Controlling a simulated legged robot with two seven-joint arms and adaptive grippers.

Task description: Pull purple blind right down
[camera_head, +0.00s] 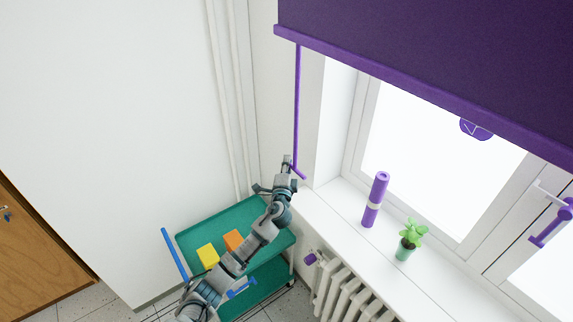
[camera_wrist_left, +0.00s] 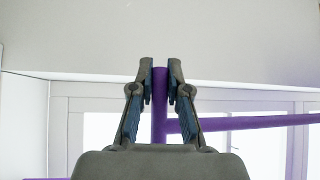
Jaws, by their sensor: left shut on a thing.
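The purple blind (camera_head: 430,60) hangs across the upper right of the head view, partly lowered over the window. A thin purple pull rod (camera_head: 297,105) hangs from its left end and ends in a short crosspiece. My left gripper (camera_head: 287,162) is at the rod's lower end. In the left wrist view the purple rod (camera_wrist_left: 159,110) stands upright between the two fingers of my left gripper (camera_wrist_left: 160,80), which are shut on it. A purple horizontal bar (camera_wrist_left: 250,123) runs off to the right behind the fingers. My right gripper is not in view.
A purple roll (camera_head: 375,200) and a potted plant (camera_head: 408,240) stand on the white windowsill (camera_head: 340,228). A radiator (camera_head: 345,295) is below. A green cart (camera_head: 190,235) with a yellow block (camera_head: 208,256) and an orange block (camera_head: 233,240) stands beneath my arm.

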